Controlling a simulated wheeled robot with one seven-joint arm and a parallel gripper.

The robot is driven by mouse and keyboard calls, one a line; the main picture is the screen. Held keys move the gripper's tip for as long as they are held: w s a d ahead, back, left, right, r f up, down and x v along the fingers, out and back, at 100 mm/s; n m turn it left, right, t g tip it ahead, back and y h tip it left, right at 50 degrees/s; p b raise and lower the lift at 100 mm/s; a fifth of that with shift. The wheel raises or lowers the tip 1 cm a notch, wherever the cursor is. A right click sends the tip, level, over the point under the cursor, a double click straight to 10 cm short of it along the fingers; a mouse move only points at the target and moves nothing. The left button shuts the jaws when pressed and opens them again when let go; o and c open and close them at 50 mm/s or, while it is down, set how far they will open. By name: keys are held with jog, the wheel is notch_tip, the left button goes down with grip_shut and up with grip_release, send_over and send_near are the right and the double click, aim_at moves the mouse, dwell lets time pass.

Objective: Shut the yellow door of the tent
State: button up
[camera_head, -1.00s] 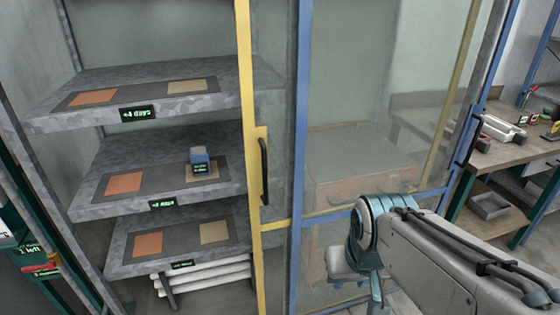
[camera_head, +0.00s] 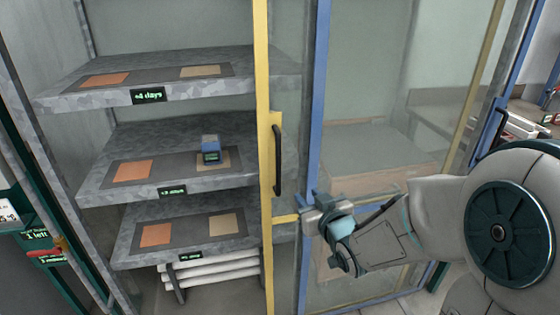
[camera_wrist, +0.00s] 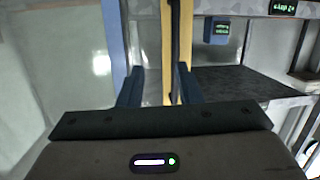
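The yellow-framed glass door (camera_head: 263,100) stands open, with the shelves to its left exposed. Its upright edge carries a black vertical handle (camera_head: 277,160). The rest of the door overlaps a blue-framed glass panel (camera_head: 316,100). My gripper (camera_head: 306,205) is to the right of the handle and a little lower, in front of the blue upright. In the wrist view my gripper's two fingers (camera_wrist: 159,88) are apart with nothing held. The black handle (camera_wrist: 175,45) and yellow upright (camera_wrist: 185,65) appear between and beyond them. Contact with the handle cannot be made out.
Grey shelves (camera_head: 92,200) hold orange and tan squares. A small blue box (camera_head: 210,148) sits on the middle shelf. White rolls (camera_head: 215,272) lie below. A green-framed rack (camera_head: 45,190) stands at the left, and a workbench (camera_head: 535,145) at the right.

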aim_at(280, 165)
jog(key=w+a, duration=0.2)
jog(key=w, duration=0.2)
jog(key=w+a+r+t+y+p, duration=0.1)
jog(key=w+a, duration=0.2)
jog(key=w, duration=0.1)
jog(key=w+a+r+y+p, duration=0.1)
jog(key=w+a, duration=0.2)
jog(key=w, duration=0.1)
dwell(0.5)
grip_shut()
